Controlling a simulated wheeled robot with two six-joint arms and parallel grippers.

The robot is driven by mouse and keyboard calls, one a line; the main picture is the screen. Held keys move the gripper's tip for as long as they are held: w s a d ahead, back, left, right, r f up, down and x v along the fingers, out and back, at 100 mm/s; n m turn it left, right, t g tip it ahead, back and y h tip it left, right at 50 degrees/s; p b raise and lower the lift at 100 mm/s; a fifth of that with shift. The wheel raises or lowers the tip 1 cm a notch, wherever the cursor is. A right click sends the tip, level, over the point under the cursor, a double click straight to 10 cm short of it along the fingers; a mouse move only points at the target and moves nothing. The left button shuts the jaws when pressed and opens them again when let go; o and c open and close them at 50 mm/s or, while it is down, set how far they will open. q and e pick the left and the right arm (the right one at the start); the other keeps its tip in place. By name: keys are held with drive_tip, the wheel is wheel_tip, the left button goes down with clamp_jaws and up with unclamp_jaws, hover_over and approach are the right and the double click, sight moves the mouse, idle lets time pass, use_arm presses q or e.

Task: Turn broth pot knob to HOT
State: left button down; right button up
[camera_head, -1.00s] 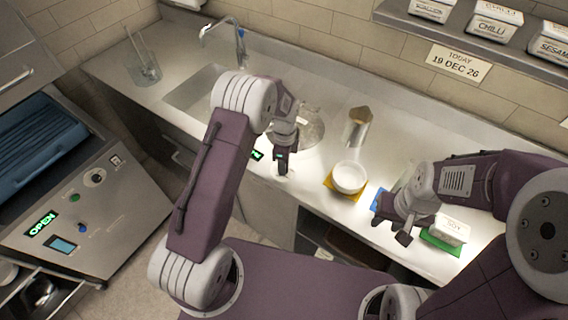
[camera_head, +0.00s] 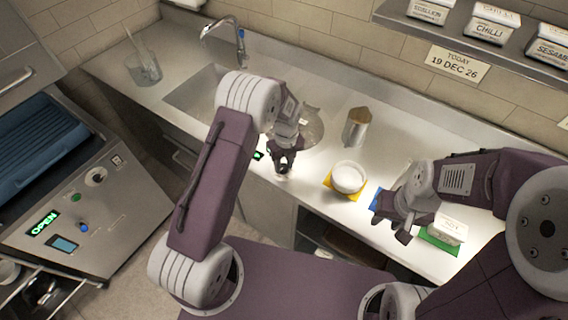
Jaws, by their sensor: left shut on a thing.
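The broth pot (camera_head: 312,130) is a round, glassy-looking vessel set in the counter, partly hidden behind my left wrist. A small green-lit display (camera_head: 258,155) shows at the counter's front edge; its text is too small to read. My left gripper (camera_head: 284,170) points down at the front edge beside the display, shut on the knob (camera_head: 283,177). Only a small pale part of the knob shows below the fingers, so its setting cannot be read. My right gripper (camera_head: 390,229) is open and empty over the counter's front edge, left of a white labelled tub (camera_head: 448,229).
A white bowl (camera_head: 348,178) sits on a yellow mat (camera_head: 329,180). A metal canister (camera_head: 356,128) stands behind it. The tub stands on a green mat (camera_head: 432,240); a blue mat (camera_head: 376,199) lies nearby. A glass container (camera_head: 145,70) is by the sink at left.

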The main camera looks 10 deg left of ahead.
sight(285, 166)
use_arm(q)
drive_tip(key=shift+w+r+m, duration=0.15)
drive_tip(key=shift+w+m, duration=0.05)
drive_tip(key=shift+m, duration=0.5)
drive_tip(key=c, duration=1.3)
unclamp_jaws()
drive_tip(key=shift+c, duration=0.2)
drive_tip(key=o, duration=0.3)
drive_tip(key=shift+s, duration=0.1)
drive_tip(key=shift+o, duration=0.2)
wheel_tip(285, 166, up, 9)
drive_tip(key=b, duration=0.1)
drive_tip(key=shift+d, duration=0.15)
